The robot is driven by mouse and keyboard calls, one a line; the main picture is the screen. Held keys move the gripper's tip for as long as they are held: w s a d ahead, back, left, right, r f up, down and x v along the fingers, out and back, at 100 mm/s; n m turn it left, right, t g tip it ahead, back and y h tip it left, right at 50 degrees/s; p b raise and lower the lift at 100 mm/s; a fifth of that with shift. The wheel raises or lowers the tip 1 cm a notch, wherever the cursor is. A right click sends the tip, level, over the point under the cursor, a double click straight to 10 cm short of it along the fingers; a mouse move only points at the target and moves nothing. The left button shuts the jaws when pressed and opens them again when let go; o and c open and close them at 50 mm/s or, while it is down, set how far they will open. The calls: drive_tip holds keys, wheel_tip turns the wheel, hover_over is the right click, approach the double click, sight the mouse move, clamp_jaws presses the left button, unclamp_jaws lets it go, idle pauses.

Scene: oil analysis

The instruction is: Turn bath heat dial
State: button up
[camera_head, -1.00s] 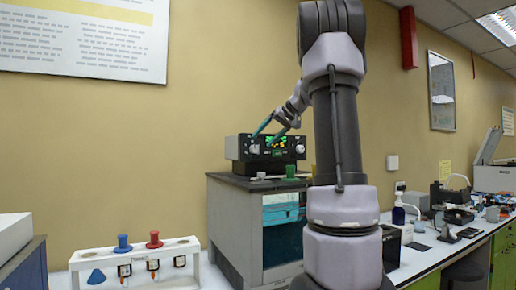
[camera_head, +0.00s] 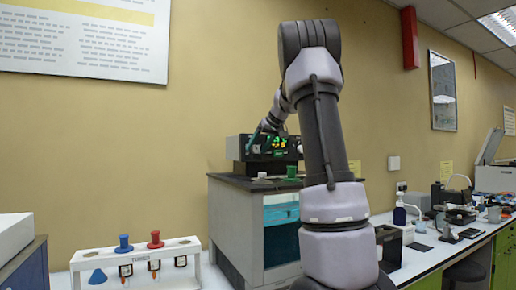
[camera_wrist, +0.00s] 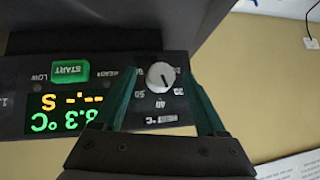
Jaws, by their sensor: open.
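The bath's black control box (camera_head: 268,147) stands on top of the grey bath cabinet (camera_head: 235,210). In the wrist view the heat dial (camera_wrist: 160,75) is a round white knob with a dark pointer line, with numbers printed around it. The panel is upside down there, with a green START button (camera_wrist: 70,71) and a lit display (camera_wrist: 66,110). My gripper (camera_wrist: 162,88) is open, its two green fingers on either side of the dial with gaps; I cannot tell whether they touch it. In the head view my gripper (camera_head: 262,134) is in front of the panel's left part.
A white rack (camera_head: 140,262) with blue and red stoppers and small bottles stands at the front left. A green stopper (camera_head: 291,172) stands on the cabinet top below the box. A bench (camera_head: 440,250) with instruments runs along the right.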

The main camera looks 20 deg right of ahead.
drive_tip(key=shift+w+f, duration=0.1)
clamp_jaws()
idle(0.3)
